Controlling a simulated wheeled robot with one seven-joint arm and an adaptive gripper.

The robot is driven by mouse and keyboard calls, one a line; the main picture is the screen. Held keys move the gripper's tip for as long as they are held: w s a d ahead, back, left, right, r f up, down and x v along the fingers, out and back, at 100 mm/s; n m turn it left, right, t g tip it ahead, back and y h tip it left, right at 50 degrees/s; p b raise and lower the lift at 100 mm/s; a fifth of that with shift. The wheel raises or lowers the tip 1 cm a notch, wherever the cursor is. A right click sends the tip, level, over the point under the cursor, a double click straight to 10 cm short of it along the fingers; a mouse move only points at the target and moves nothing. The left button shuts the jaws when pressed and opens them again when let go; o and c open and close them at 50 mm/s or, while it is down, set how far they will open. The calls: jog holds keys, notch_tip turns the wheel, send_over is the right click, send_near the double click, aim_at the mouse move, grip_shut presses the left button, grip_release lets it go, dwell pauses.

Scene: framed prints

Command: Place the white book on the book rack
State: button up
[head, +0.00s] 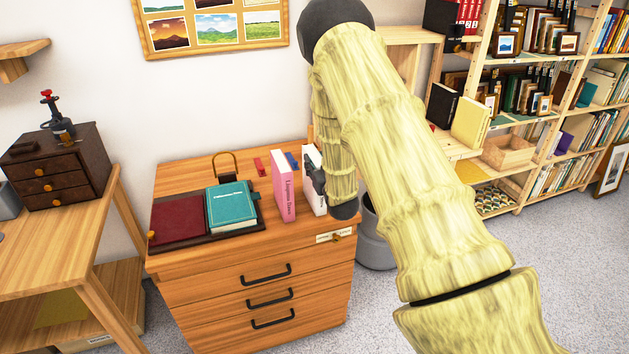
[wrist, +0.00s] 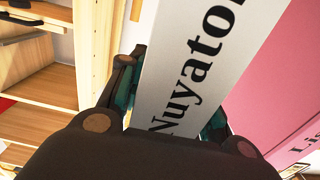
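The white book (head: 312,178) stands upright on the wooden drawer cabinet (head: 240,252), just right of the pink book (head: 284,186). My gripper (head: 318,178) is at its right side in the head view, partly hidden by my arm. In the wrist view the white book (wrist: 185,70), with black lettering on its spine, lies between my fingers (wrist: 168,108). One finger is on each side, close against it; I cannot tell if they press on it. A wooden shelf unit (head: 533,118) stands at the right, with a black book and a pale yellow book upright at its near end.
A pink book (wrist: 275,75) stands close beside my right finger. A teal book (head: 232,206) and a dark red book (head: 180,222) lie on the cabinet's left. A grey bin (head: 376,240) stands right of the cabinet. An empty wooden box (head: 508,152) sits on a shelf.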

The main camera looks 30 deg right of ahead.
grip_shut()
jog(key=shift+r, duration=0.25)
